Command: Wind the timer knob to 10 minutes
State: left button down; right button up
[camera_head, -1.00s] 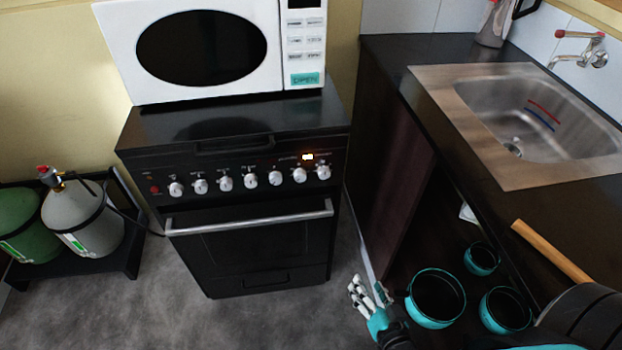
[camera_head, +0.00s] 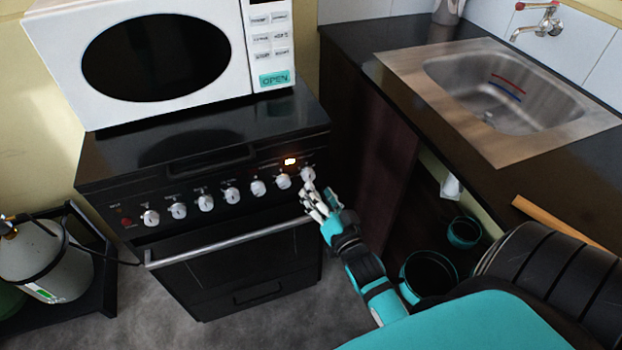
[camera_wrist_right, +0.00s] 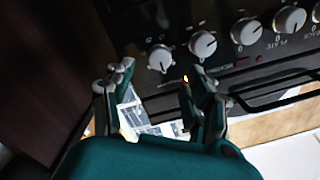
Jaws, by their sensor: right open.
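The black stove's control panel (camera_head: 218,194) carries a row of white knobs. My right gripper (camera_head: 318,198) is open and empty, just in front of the panel's right end. In the wrist view its fingertips (camera_wrist_right: 158,86) are spread beneath the end knob, apart from it. My left gripper is not in view.
A white microwave (camera_head: 160,55) stands on the stove. The oven handle (camera_head: 228,242) runs below the knobs. A counter with a sink (camera_head: 505,95) is to the right, with teal pots (camera_head: 430,272) beneath. A gas cylinder (camera_head: 40,258) stands at left.

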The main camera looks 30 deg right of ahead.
aim_at(310, 178)
jog(key=w, duration=0.2)
jog(key=w+d, duration=0.1)
jog(key=w, duration=0.2)
jog(key=shift+w, duration=0.1)
jog(key=shift+c, duration=0.7)
grip_shut()
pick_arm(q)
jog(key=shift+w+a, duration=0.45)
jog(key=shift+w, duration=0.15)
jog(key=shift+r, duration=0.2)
